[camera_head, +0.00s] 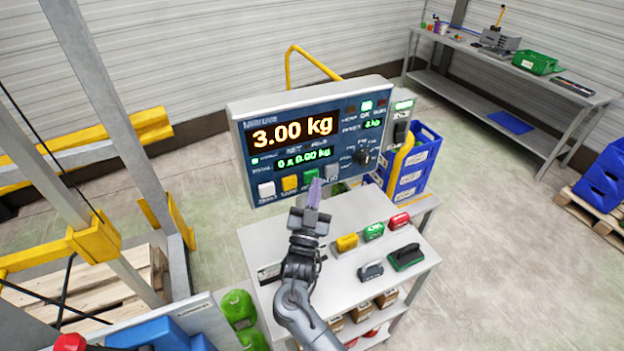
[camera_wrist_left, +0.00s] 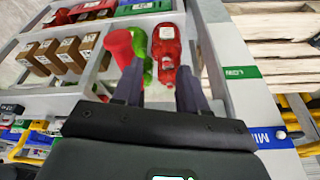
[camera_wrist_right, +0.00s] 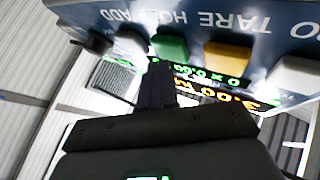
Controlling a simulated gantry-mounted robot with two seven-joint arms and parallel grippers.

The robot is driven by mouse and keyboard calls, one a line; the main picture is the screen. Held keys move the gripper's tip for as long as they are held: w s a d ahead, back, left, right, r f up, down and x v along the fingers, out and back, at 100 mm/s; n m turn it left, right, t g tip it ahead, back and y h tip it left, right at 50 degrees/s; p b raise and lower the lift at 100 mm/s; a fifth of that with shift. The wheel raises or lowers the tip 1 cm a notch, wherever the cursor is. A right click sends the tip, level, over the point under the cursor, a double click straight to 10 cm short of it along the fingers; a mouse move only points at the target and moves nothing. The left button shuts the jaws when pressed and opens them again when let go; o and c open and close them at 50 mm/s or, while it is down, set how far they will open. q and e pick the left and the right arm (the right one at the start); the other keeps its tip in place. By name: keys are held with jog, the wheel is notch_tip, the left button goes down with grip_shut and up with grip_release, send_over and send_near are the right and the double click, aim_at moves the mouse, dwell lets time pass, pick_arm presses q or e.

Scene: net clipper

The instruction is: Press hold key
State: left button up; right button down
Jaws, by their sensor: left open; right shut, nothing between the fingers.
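The scale panel (camera_head: 300,140) shows 3.00 kg on its upper display. Along its lower edge is a row of keys: white (camera_head: 266,190), yellow (camera_head: 289,183), green hold key (camera_head: 310,175) and pale add key (camera_head: 331,171). My right gripper (camera_head: 314,194) is shut and empty, its tips just in front of the green key. In the right wrist view the shut fingers (camera_wrist_right: 157,82) point toward the green key (camera_wrist_right: 170,47); I cannot tell whether they touch it. My left gripper (camera_wrist_left: 160,88) is open, seen only in the left wrist view.
Below the panel, a grey cart (camera_head: 345,220) carries small yellow, green and red items. In the left wrist view, red and green bottles (camera_wrist_left: 166,50) lie beyond the fingers. Blue crates (camera_head: 415,160) stand behind the cart.

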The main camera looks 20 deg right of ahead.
dwell(0.6)
jog(key=shift+w+b, duration=0.35)
jog(key=shift+b, duration=0.1)
dwell(0.4)
jog(key=shift+s+p, duration=0.75)
jog(key=shift+s, duration=0.05)
